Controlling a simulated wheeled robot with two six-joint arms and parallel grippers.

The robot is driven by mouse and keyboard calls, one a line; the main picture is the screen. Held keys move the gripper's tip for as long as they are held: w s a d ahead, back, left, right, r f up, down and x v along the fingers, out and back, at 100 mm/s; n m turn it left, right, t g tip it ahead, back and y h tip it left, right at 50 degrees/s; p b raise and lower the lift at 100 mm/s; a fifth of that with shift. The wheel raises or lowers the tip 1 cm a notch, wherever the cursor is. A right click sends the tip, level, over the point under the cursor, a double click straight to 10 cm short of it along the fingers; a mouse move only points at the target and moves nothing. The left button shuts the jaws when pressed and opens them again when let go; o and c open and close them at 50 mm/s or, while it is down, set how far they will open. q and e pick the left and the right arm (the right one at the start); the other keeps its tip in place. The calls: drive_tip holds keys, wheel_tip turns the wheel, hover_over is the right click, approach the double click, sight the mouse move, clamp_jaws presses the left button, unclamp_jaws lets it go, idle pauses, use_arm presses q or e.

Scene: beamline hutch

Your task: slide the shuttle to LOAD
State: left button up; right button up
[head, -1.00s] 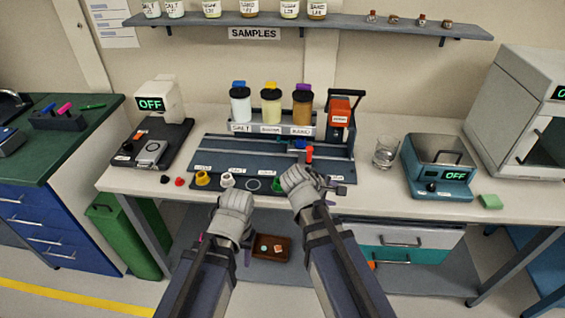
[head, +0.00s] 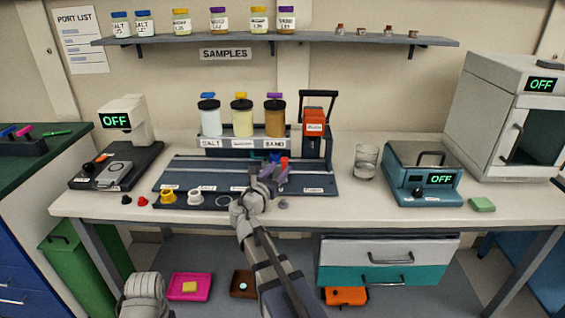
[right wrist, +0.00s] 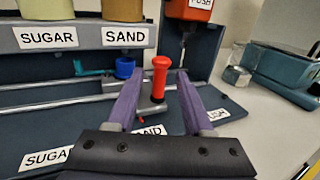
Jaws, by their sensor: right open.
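The shuttle (right wrist: 150,106) is a small grey carriage on the metal rails, with an upright red knob (right wrist: 160,76). The knob (head: 284,162) also shows in the head view, right of the rail's middle. My right gripper (right wrist: 160,82) is open, with its purple fingers on either side of the knob. A gap shows between the knob and each finger. A LOAD label (right wrist: 216,115) lies to the right of the knob on the dark base. My left gripper (head: 143,288) is low at the bottom left, away from the bench; its fingers cannot be made out.
Salt, sugar and sand jars (head: 242,118) stand behind the rails. A red-orange dispenser (head: 314,122) is at their right. A blue cap-like part (right wrist: 124,68) sits behind the knob. A glass beaker (head: 366,161) and a teal device (head: 424,176) stand further right.

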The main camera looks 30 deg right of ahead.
drive_tip(key=x, duration=0.7)
drive_tip(key=shift+w+d, duration=0.15)
drive_tip(key=shift+d, duration=0.1)
clamp_jaws()
idle(1.2)
